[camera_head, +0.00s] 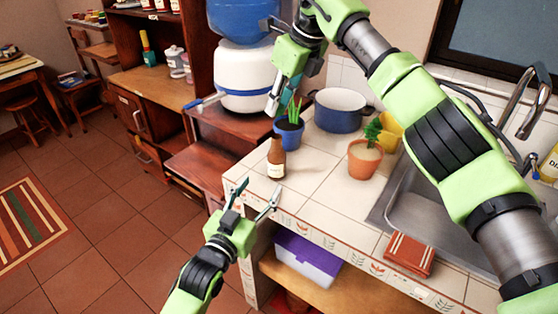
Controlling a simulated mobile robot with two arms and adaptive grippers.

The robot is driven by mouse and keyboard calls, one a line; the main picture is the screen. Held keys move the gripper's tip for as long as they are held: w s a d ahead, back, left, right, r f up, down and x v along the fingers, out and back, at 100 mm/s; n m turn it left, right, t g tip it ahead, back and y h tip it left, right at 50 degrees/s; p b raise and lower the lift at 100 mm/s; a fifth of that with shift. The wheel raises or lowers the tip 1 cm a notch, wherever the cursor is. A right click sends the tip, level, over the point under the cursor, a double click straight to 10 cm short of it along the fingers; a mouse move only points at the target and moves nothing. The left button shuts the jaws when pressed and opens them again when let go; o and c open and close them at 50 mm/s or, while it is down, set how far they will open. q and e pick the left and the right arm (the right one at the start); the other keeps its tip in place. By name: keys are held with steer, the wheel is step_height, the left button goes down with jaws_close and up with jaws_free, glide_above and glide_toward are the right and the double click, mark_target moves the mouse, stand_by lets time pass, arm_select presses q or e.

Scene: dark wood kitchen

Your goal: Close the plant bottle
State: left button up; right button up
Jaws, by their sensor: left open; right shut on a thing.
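A small brown bottle (276,165) with a pale label stands upright on the tiled counter, near its left corner. I cannot tell whether its mouth is capped. My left gripper (253,194) is open and empty, in front of the counter's left edge and below the bottle in the picture. My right gripper (280,103) is above the bottle, beside the leaves of a plant in a blue pot (289,136). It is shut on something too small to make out. The bottle stands apart from both grippers.
A terracotta pot (364,160) with a plant, a yellow pot (391,132) and a blue cooking pot (338,112) stand behind on the counter. A sink (430,208) and a red-brown folded cloth or book (409,254) are at right.

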mark_target(273, 168)
steer(key=shift+w+f, duration=0.1)
steer(key=shift+s, duration=0.25)
steer(key=shift+s+a+r, duration=0.1)
steer(key=shift+r, duration=0.1)
arm_select(q)
steer(key=x, duration=1.1)
steer(key=shift+w+d, duration=0.1)
steer(key=shift+w, duration=0.3)
steer(key=shift+c, duration=0.4)
jaws_close()
arm_select(e)
steer(key=shift+f, duration=2.55)
steer(key=shift+f, duration=0.85)
